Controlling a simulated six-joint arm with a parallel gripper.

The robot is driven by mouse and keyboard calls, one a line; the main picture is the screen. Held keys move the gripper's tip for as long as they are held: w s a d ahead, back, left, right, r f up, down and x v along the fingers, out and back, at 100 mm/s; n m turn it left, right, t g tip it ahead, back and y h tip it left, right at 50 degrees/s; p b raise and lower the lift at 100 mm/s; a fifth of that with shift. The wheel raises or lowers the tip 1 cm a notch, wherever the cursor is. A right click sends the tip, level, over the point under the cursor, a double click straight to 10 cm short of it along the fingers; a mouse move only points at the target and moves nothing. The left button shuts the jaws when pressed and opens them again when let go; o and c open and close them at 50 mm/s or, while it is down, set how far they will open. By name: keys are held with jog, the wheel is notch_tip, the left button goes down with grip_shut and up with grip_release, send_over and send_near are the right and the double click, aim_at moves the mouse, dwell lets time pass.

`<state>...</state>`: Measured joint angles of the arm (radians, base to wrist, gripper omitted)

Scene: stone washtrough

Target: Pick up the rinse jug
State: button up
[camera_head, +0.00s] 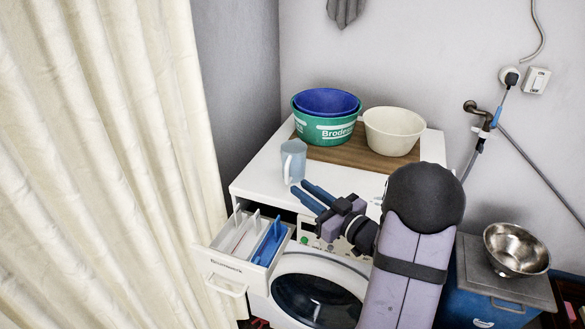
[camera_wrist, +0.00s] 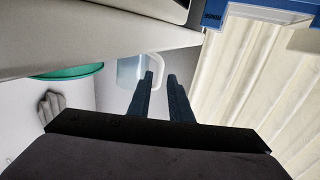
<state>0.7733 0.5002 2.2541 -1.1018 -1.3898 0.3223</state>
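The rinse jug (camera_head: 297,156) is a translucent pale blue jug with a white handle. It stands upright near the front left of the white washing machine top (camera_head: 262,178). My gripper (camera_head: 299,187) is open and empty, with two dark blue fingers pointing at the jug from the front right. In the wrist view the jug (camera_wrist: 129,73) appears beyond the fingertips of my gripper (camera_wrist: 160,76). Its handle loop partly shows in line with the finger gap. The left finger covers part of the jug. I see no contact.
A green tub (camera_head: 324,130) with a blue basin (camera_head: 327,101) and a cream bowl (camera_head: 391,130) stand on a wooden board (camera_head: 350,154) behind. The detergent drawer (camera_head: 219,266) is pulled out below. A curtain (camera_head: 110,150) hangs left. A steel bowl (camera_head: 516,250) sits at right.

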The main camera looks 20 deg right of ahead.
aim_at(288, 178)
jog(key=shift+p+x, duration=0.55)
jog(key=shift+x, duration=3.1)
jog(key=shift+r, duration=0.15)
grip_shut()
